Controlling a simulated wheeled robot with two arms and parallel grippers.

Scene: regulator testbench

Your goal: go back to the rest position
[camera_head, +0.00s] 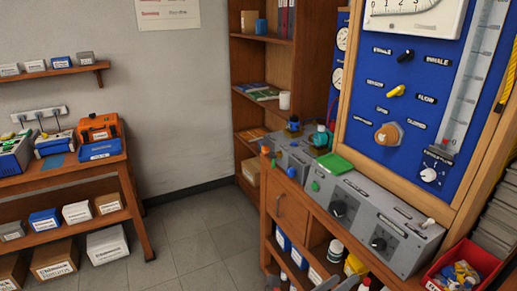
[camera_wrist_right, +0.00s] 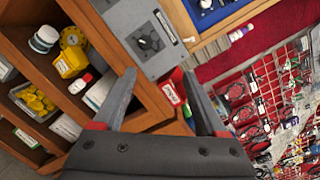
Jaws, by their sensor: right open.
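My right gripper (camera_head: 337,284) shows only as grey fingertips at the bottom edge of the head view, in front of the bench's lower shelves. In the right wrist view my right gripper (camera_wrist_right: 160,76) has its two grey fingers spread wide apart, with nothing held between them. Beyond the fingers are the wooden bench (camera_wrist_right: 150,107) and the grey control box (camera_wrist_right: 140,35). My left gripper is not in the head view.
The wooden bench (camera_head: 288,213) carries grey control boxes (camera_head: 375,222) below a blue gauge panel (camera_head: 405,110). A red bin (camera_head: 465,268) stands at the right. A side table (camera_head: 70,176) stands at left. The floor (camera_head: 195,235) between is clear.

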